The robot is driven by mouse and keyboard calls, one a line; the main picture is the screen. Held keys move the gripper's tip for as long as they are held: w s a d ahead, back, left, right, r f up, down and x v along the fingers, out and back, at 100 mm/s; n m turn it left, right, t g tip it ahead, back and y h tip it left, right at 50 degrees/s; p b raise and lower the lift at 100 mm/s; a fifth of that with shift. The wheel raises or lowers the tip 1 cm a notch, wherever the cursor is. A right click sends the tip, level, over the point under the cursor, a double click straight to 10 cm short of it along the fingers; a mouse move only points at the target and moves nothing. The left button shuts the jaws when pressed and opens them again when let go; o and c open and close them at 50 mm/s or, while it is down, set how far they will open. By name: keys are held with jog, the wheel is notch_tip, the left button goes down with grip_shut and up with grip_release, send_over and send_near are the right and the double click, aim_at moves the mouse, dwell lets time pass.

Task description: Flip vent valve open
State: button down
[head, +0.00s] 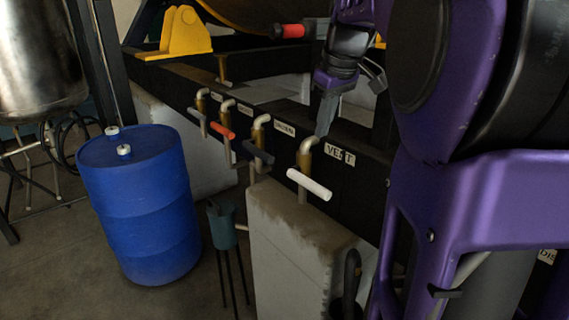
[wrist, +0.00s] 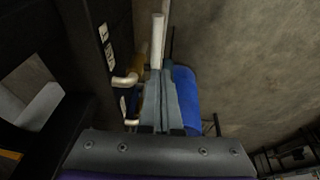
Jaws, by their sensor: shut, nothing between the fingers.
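The vent valve is the nearest in a row, beside the "VENT" label (head: 340,154). Its pale bent pipe (head: 308,146) comes out of the dark beam, and its white handle (head: 309,185) lies crosswise below, slanting down to the right. My gripper (head: 321,132) points down just above and right of the bent pipe, with its fingers shut and empty. In the wrist view my gripper (wrist: 162,70) has its fingertips close to the white handle (wrist: 157,42), which appears beyond them. I cannot tell whether they touch.
Farther along the beam are valves with a dark handle (head: 258,152) and an orange handle (head: 220,131). A blue drum (head: 142,205) stands at the left. A concrete block (head: 285,240) is below the vent valve. A teal funnel (head: 222,225) stands beside it.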

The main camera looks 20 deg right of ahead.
jog(key=shift+f, duration=0.1)
jog(key=b, duration=0.1)
send_near(312, 183)
jog(key=x, duration=0.5)
jog(key=shift+w+a+f, duration=0.1)
jog(key=shift+w+a, duration=0.05)
jog(key=shift+f, duration=0.6)
jog(key=shift+w+f+b, duration=0.1)
jog(key=shift+f+b, duration=0.15)
jog(key=shift+b, duration=0.25)
